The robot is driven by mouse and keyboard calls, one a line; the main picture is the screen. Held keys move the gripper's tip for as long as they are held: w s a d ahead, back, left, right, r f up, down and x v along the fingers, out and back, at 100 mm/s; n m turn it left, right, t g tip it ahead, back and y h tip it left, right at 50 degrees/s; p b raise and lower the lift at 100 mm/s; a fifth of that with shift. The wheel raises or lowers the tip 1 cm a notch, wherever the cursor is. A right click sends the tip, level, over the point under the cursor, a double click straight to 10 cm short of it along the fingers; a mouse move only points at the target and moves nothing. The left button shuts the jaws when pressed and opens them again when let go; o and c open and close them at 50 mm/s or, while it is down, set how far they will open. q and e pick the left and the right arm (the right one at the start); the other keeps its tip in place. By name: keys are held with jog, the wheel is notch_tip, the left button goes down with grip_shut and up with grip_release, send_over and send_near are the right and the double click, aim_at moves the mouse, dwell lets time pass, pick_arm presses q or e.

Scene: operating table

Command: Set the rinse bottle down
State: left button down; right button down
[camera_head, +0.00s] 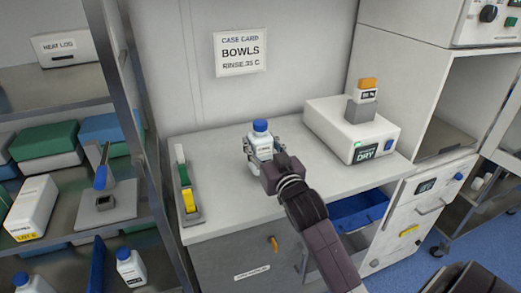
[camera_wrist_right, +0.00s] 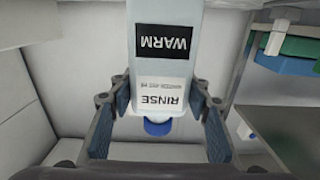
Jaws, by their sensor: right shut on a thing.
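The rinse bottle (camera_head: 260,142) is white with a blue cap and stands upright over the white counter top (camera_head: 228,208), towards its back. My right gripper (camera_head: 263,152) is shut on the bottle, with its fingers on either side of it. In the right wrist view the bottle (camera_wrist_right: 163,72) appears upside down between the finger pads (camera_wrist_right: 160,118), with labels reading RINSE and WARM. My left gripper is not in view.
A white warmer-like box (camera_head: 340,132) with a DRY label stands on the counter to the right. A narrow tray (camera_head: 190,216) with coloured blocks lies at the left edge. The counter's front left is clear. Shelves with boxes and bottles (camera_head: 131,268) stand left.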

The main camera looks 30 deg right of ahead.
jog(key=shift+f, duration=0.85)
jog(key=shift+f, duration=0.1)
jog(key=c, duration=1)
grip_release()
jog(key=shift+f, duration=0.1)
jog(key=shift+c, duration=0.2)
jog(key=shift+s, duration=0.25)
jog(key=b+v, duration=0.1)
jog(key=v, duration=1)
jog(key=shift+s+a+b, duration=0.2)
jog(key=shift+s+b, duration=0.1)
